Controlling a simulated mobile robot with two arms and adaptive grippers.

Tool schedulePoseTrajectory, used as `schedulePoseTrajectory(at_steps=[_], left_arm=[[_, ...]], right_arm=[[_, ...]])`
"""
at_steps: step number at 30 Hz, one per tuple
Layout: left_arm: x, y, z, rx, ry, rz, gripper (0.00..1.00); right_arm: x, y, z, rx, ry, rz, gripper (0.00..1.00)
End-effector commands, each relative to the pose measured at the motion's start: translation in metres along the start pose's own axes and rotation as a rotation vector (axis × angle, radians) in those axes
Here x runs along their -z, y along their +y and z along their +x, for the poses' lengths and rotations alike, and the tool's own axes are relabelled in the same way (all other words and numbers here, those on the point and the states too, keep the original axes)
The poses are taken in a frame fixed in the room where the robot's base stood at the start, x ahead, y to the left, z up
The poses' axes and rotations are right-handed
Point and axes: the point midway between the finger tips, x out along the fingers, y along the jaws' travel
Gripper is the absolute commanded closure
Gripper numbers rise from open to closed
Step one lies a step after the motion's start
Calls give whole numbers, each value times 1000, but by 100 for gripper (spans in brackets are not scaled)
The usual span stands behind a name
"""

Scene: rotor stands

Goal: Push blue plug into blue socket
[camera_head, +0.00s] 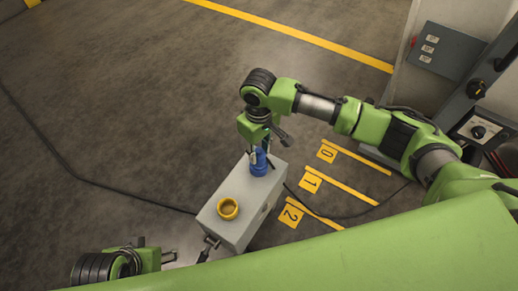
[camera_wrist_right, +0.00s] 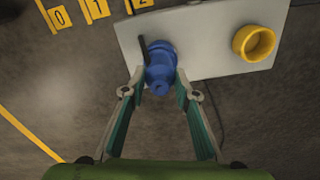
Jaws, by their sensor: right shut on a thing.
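A blue plug (camera_head: 258,158) stands at the far end of the grey box (camera_head: 214,215). In the right wrist view, the plug (camera_wrist_right: 159,84) lines up with a wider blue part (camera_wrist_right: 160,52), likely the blue socket, on the box top. I cannot tell how deep the plug sits in it. A dark lever (camera_wrist_right: 146,50) shows beside the blue part. My right gripper (camera_head: 258,153) is shut on the plug from above; its fingers (camera_wrist_right: 160,85) lie on both sides of it. My left gripper (camera_head: 170,257) is at the lower left, its fingers unclear.
A yellow ring-shaped socket (camera_head: 228,208) stands on the near part of the box top. Yellow floor marks 0, 1 and 2 (camera_head: 310,183) lie to the right. A dark cable (camera_head: 110,190) runs over the floor. A grey panel (camera_head: 445,50) stands at the upper right. The left floor is mostly free.

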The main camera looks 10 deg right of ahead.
Motion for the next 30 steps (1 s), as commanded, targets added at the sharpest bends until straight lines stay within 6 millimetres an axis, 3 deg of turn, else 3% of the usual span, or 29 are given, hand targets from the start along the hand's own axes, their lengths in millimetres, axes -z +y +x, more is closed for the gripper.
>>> schedulePoseTrajectory(at_steps=[6,7,9,30], left_arm=[[0,0,0,0,0,0,48],[0,0,0,0,0,0,48],[0,0,0,0,0,0,48],[0,0,0,0,0,0,48]], right_arm=[[0,0,0,0,0,0,91],[0,0,0,0,0,0,67],[0,0,0,0,0,0,53],[0,0,0,0,0,0,53]])
